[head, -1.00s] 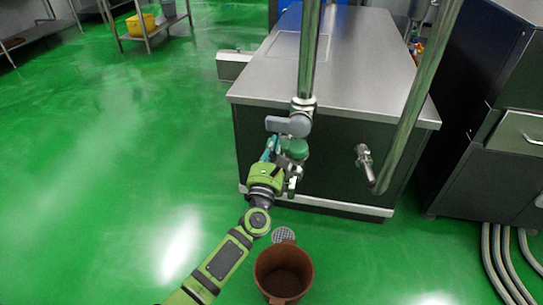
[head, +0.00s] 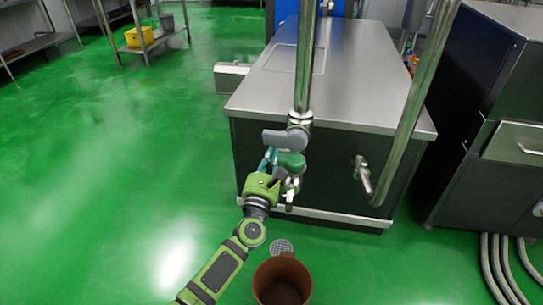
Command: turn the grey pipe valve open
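The grey pipe valve handle (head: 286,138) sits on the upright steel pipe (head: 304,75) in front of the steel counter. The lever lies crosswise to the pipe, its free end pointing left. A green rounded part (head: 292,163) is just below it. My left gripper (head: 269,158) is below the lever's left end, with its teal fingers pointing up, close to the green part. I cannot tell whether the fingers touch the lever or how far apart they are. The lower fittings are partly hidden behind the gripper. My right gripper is not in view.
A brown bucket (head: 282,283) stands on the floor below the valve, near a round floor drain (head: 281,246). A slanting steel pipe (head: 414,110) and a side spigot (head: 362,175) are to the right. A dark cabinet (head: 466,185) is at far right.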

